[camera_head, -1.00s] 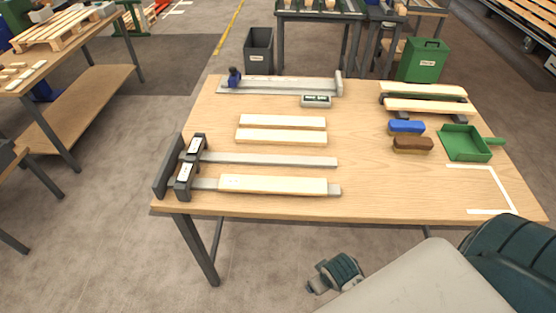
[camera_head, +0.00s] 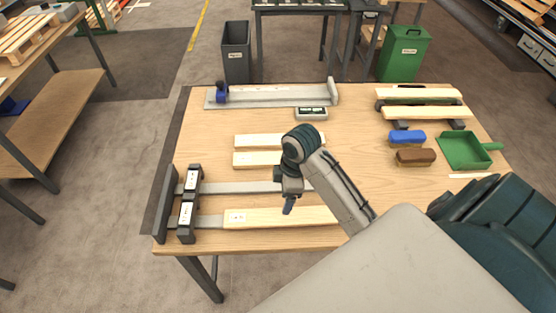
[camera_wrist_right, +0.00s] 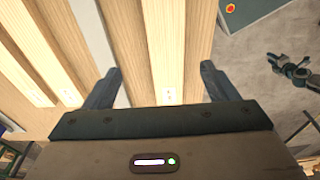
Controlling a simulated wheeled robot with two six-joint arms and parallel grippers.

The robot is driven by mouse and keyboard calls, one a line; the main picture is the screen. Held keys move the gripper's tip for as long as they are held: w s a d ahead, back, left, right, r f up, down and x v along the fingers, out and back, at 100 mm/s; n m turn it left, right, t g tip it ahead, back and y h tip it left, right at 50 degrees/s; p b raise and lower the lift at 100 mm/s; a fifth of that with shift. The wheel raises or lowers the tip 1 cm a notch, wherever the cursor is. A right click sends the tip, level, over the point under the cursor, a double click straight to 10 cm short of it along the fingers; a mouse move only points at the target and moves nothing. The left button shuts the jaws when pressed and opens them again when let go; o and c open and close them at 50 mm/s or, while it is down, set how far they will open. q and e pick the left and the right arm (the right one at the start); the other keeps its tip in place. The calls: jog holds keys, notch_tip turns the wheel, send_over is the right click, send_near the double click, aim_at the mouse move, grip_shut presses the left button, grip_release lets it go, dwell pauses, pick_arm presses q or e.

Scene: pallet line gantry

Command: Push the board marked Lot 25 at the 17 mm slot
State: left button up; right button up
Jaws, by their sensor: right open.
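A pale board (camera_head: 285,216) with a small white label lies along the near grey rail, its left end close to the near dark slot block (camera_head: 187,215). A second slot block (camera_head: 191,180) stands behind it on the far rail. Label print on board and blocks is too small to read. My right gripper (camera_head: 289,203) hangs above the near board. In the wrist view it (camera_wrist_right: 160,88) is open, with the labelled board (camera_wrist_right: 165,50) between its spread fingers; contact is unclear. A dark gripper, apparently my left one (camera_wrist_right: 290,67), shows small over the floor.
Two pale boards (camera_head: 256,159) lie behind the rails, partly hidden by my arm. A long measuring fixture (camera_head: 275,95) and a small display box (camera_head: 311,113) are at the back. Blue and brown brushes (camera_head: 415,157) and a green dustpan (camera_head: 463,150) sit at right.

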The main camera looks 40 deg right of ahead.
aim_at(281, 216)
jog(key=shift+s+a+f, duration=0.2)
jog(key=shift+s+f, duration=0.7)
jog(key=shift+f, duration=0.05)
pick_arm(q)
jog(key=s+g+p, duration=0.1)
jog(key=s, duration=0.8)
pick_arm(e)
jog(key=f, duration=0.3)
jog(key=shift+w+a, duration=0.15)
jog(key=shift+a, duration=0.05)
jog(key=f, duration=0.3)
jog(key=w+f+p, duration=0.1)
jog(key=shift+a+f, duration=0.2)
jog(key=shift+a, duration=0.05)
jog(key=shift+f, duration=0.25)
jog(key=shift+c, duration=1.3)
jog(key=c, duration=0.7)
jog(key=shift+c, duration=0.9)
pick_arm(q)
jog(key=shift+t, duration=0.4)
jog(key=w, duration=0.1)
jog(key=w+r, duration=0.1)
jog(key=w, duration=0.2)
jog(key=shift+w+r, duration=0.2)
jog(key=shift+r, duration=0.2)
jog(key=shift+s, duration=0.3)
pick_arm(e)
jog(key=shift+a, duration=0.1)
